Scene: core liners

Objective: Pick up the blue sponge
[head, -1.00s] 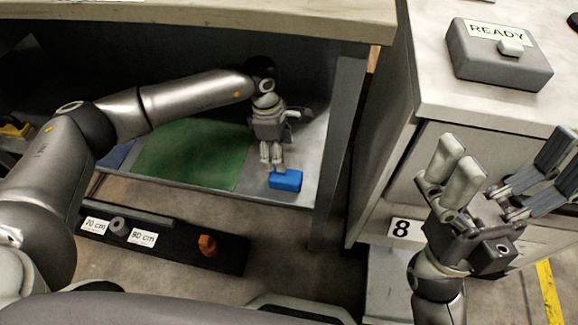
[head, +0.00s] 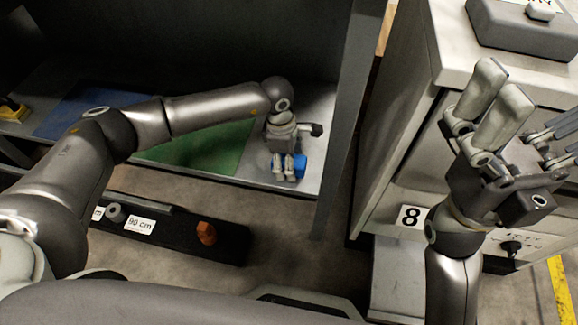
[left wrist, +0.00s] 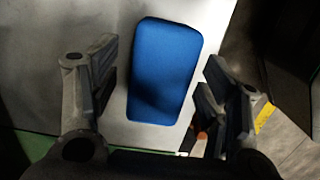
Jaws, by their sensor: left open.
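The blue sponge (head: 301,163) lies on the grey lower shelf (head: 322,130), near its right front corner. It is partly hidden behind my left gripper in the head view. My left gripper (head: 289,176) is open and points down at the sponge. In the left wrist view the whole top of the sponge (left wrist: 163,70) shows between the two open fingers (left wrist: 160,100), with gaps on both sides. My right gripper (head: 535,115) is raised at the right, in front of the cabinet, with its fingers spread apart and nothing between them.
A green mat (head: 205,146) and a blue mat (head: 80,108) lie on the shelf to the left. A dark post (head: 345,110) stands right of the sponge. A black rail (head: 170,232) with labels is on the floor in front. The grey cabinet (head: 400,150) is at the right.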

